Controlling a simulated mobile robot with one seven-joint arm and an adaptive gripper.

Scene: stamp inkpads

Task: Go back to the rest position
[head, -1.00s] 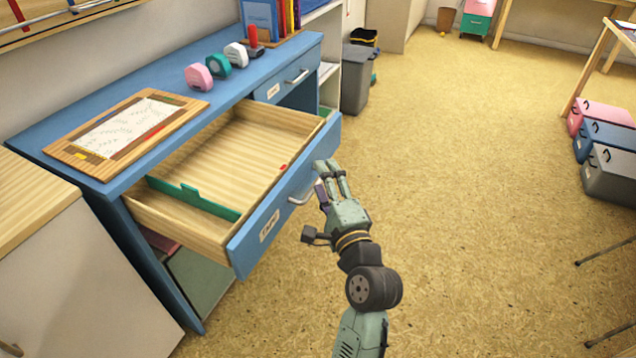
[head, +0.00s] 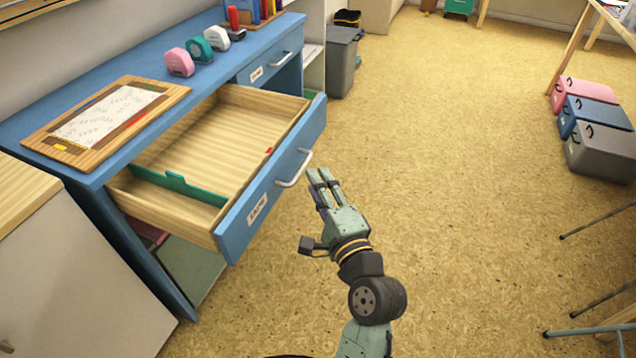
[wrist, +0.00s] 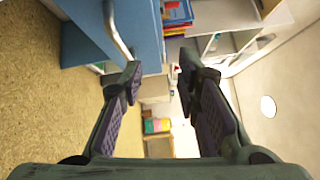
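My gripper (head: 324,184) is in front of the open drawer (head: 215,150) of the blue desk (head: 130,68). In the wrist view my gripper (wrist: 158,82) has its two fingers apart with nothing between them. The drawer's metal handle (head: 295,170) is just left of the fingers in the head view, with a small gap between. The handle also shows in the wrist view (wrist: 117,32), at upper left. Inside the drawer are a green divider (head: 180,188) and a small red item (head: 269,150).
A wooden board with paper (head: 105,120) lies on the desk. A grey bin (head: 342,62) stands beyond the desk. Pink (head: 583,94), blue (head: 596,114) and grey (head: 601,153) cases sit at right. The floor (head: 450,170) between is clear.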

